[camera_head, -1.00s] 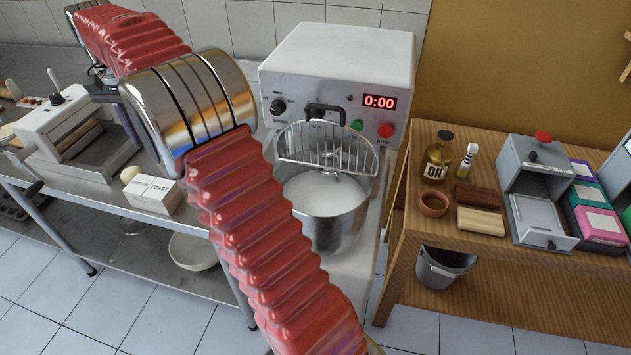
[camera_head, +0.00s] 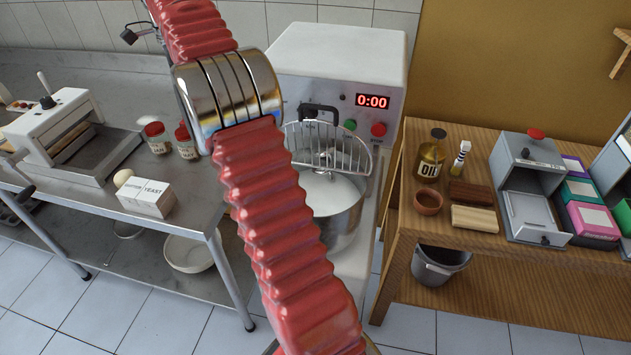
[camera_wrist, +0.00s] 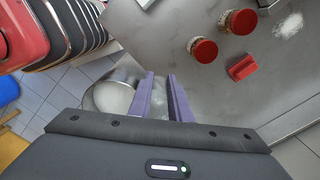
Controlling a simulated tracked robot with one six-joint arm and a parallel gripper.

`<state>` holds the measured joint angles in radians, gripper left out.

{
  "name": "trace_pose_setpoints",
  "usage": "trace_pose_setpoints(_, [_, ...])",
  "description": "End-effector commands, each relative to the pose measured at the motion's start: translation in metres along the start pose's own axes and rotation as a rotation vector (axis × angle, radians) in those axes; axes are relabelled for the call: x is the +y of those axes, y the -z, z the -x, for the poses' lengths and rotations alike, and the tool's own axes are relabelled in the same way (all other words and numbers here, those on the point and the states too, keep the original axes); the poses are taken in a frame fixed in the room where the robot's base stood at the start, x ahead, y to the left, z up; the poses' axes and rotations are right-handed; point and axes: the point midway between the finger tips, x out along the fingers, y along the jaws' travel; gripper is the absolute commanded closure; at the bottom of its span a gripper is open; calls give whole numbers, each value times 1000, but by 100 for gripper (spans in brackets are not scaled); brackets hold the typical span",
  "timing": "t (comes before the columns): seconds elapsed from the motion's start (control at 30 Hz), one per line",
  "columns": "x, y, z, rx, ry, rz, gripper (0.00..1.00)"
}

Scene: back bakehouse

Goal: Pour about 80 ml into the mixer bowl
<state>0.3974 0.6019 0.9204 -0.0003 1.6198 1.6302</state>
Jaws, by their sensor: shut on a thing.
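The steel mixer bowl (camera_head: 345,228) sits under the mixer, with white contents inside and a wire guard (camera_head: 335,150) over its back part. My red ribbed arm covers its left side. My gripper (camera_wrist: 161,82) shows purple fingers in the wrist view, a narrow gap apart. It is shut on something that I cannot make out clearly. A round vessel (camera_wrist: 112,98) with a grey rim and white inside shows just left of the fingers; I cannot tell whether it is held. In the head view the gripper is hidden behind my arm.
The mixer (camera_head: 345,62) display reads 0:00. Two red-lidded jars (camera_head: 155,138) (camera_head: 187,142), a yeast box (camera_head: 147,197) and a dough sheeter (camera_head: 70,135) stand on the steel table (camera_head: 190,205). The wooden bench (camera_head: 460,240) at right holds an oil bottle (camera_head: 431,160) and boxes.

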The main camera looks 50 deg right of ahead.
Motion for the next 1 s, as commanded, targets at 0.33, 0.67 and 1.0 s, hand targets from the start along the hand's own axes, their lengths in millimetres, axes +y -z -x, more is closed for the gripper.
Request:
trace_pose_setpoints(0.33, [-6,56,12,0,3,-373,100])
trace_pose_setpoints(0.67, [-7,103,22,0,2,-700,100])
trace_pose_setpoints(1.0, [-6,115,24,0,2,-794,100])
